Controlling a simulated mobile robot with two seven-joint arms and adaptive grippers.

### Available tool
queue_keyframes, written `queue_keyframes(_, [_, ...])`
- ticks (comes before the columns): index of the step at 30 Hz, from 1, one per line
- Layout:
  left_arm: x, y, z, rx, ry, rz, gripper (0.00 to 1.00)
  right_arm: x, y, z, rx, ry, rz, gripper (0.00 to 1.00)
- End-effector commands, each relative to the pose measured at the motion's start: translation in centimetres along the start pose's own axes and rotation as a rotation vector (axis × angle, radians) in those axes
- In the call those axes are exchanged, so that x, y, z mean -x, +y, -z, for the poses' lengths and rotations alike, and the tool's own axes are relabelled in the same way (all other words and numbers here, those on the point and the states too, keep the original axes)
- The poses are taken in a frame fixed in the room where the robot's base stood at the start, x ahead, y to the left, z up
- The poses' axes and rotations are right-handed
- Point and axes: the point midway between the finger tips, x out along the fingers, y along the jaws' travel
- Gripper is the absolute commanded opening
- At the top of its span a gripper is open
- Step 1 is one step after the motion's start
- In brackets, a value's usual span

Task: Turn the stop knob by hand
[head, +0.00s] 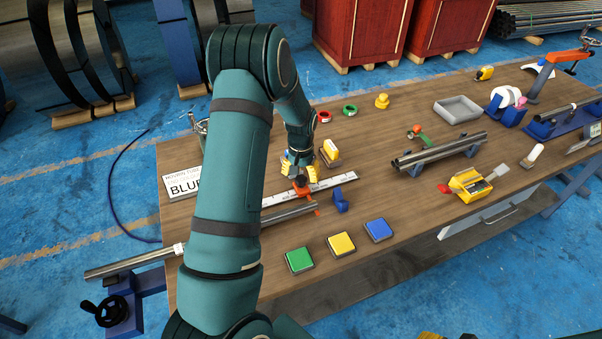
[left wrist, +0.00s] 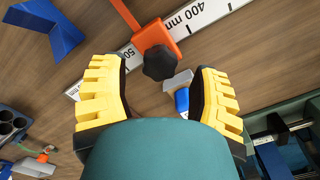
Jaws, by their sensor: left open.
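The stop is an orange block (head: 302,188) clamped on a white ruler (head: 337,182). In the left wrist view its black star-shaped knob (left wrist: 160,63) faces the camera, just beyond the fingertips, near the 400 mm mark of the ruler (left wrist: 205,12). My left gripper (head: 299,168) is above the stop. Its two yellow fingers (left wrist: 158,78) are spread wide, with the knob between and slightly ahead of them; no contact shows. A steel tube (head: 290,215) lies beside the ruler. Yellow tips of what looks like my right gripper (head: 432,336) show at the bottom edge, mostly cut off.
A blue V-block (head: 340,202) stands close to the stop. Green (head: 300,260), yellow (head: 341,244) and blue (head: 378,230) pads lie at the front edge. A tube rack (head: 438,152) and grey tray (head: 458,109) stand farther right.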

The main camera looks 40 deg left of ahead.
Motion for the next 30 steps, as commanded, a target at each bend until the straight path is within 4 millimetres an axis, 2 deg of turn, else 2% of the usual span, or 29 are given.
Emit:
queue_keyframes(8, [-0.1, 0.0, 0.0, -0.004, 0.000, 0.000, 0.61, -0.1, 0.0, 0.0, 0.000, 0.000, 0.000, 0.47])
queue_keyframes(21, [-2.1, 0.1, 0.0, -0.007, 0.000, 0.000, 0.61, -1.4, 0.5, -0.1, 0.000, 0.000, 0.000, 0.47])
queue_keyframes(28, [-2.0, 0.0, 0.0, -0.007, 0.001, 0.000, 0.61, -1.3, 0.5, -0.1, 0.000, 0.000, 0.000, 0.47])
queue_keyframes(29, [-2.0, 0.0, 0.0, -0.007, 0.001, 0.000, 0.57, -1.3, 0.5, -0.1, 0.000, 0.000, 0.000, 0.47])
queue_keyframes(30, [-2.0, 0.0, 0.0, -0.007, 0.001, 0.000, 0.42, -1.3, 0.5, -0.1, 0.000, 0.000, 0.000, 0.47])
